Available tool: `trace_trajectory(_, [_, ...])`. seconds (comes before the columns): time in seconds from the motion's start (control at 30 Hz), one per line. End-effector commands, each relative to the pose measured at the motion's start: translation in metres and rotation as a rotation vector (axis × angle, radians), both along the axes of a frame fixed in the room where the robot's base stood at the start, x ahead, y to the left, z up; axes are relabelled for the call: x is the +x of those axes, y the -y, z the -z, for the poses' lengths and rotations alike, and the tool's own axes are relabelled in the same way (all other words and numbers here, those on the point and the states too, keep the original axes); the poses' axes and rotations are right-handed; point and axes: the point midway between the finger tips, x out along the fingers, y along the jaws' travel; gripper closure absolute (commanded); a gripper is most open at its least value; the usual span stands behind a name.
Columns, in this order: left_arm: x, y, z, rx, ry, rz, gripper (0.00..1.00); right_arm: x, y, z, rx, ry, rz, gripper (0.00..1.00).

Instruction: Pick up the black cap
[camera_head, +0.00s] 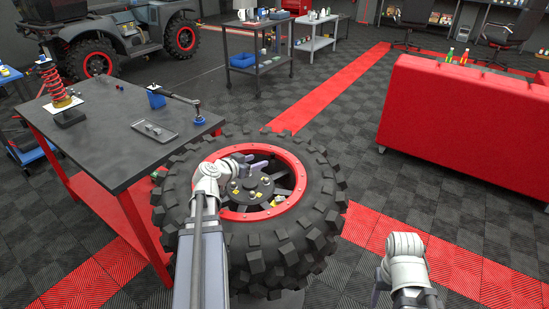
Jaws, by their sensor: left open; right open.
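A large black tyre (318,232) with a red-rimmed wheel (292,163) lies flat in the middle of the view. A small dark round piece (265,181) sits at the wheel's hub; it may be the black cap, but it is too small to tell. My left arm hides part of the tyre and rim. My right gripper (379,282) is open and empty at the lower right, over the floor and apart from the wheel.
A dark-topped red workbench (95,138) stands left, close to the tyre, with a grey tray (168,127), a red spring shock (54,84) and a blue container (156,98).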

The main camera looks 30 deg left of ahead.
Motion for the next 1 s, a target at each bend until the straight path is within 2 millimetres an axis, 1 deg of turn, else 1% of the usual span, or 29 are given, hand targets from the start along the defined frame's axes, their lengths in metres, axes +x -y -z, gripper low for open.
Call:
trace_trajectory(0.23, [0.023, 0.002, 0.010, 0.001, -0.001, 0.003, 0.42, 0.000, 0.000, 0.010, 0.000, 0.000, 0.000, 0.44])
trace_trajectory(0.47, [0.028, 0.003, 0.010, 0.001, -0.001, 0.001, 0.42, 0.000, 0.000, 0.010, 0.000, 0.000, 0.000, 0.44])
trace_trajectory(0.57, [0.038, 0.005, 0.013, 0.000, -0.001, 0.003, 0.42, 0.000, 0.000, 0.013, 0.000, 0.000, 0.000, 0.44])
trace_trajectory(0.8, [0.070, 0.010, 0.025, 0.000, -0.001, 0.003, 0.42, 0.000, 0.000, 0.025, 0.000, 0.000, 0.000, 0.44])
trace_trajectory(0.9, [0.074, 0.010, 0.025, 0.001, -0.001, 0.001, 0.42, 0.000, 0.000, 0.025, 0.000, 0.000, 0.000, 0.44])
trace_trajectory(1.0, [0.073, 0.011, 0.024, 0.000, -0.001, 0.000, 0.42, 0.000, 0.000, 0.024, 0.000, 0.000, 0.000, 0.44])
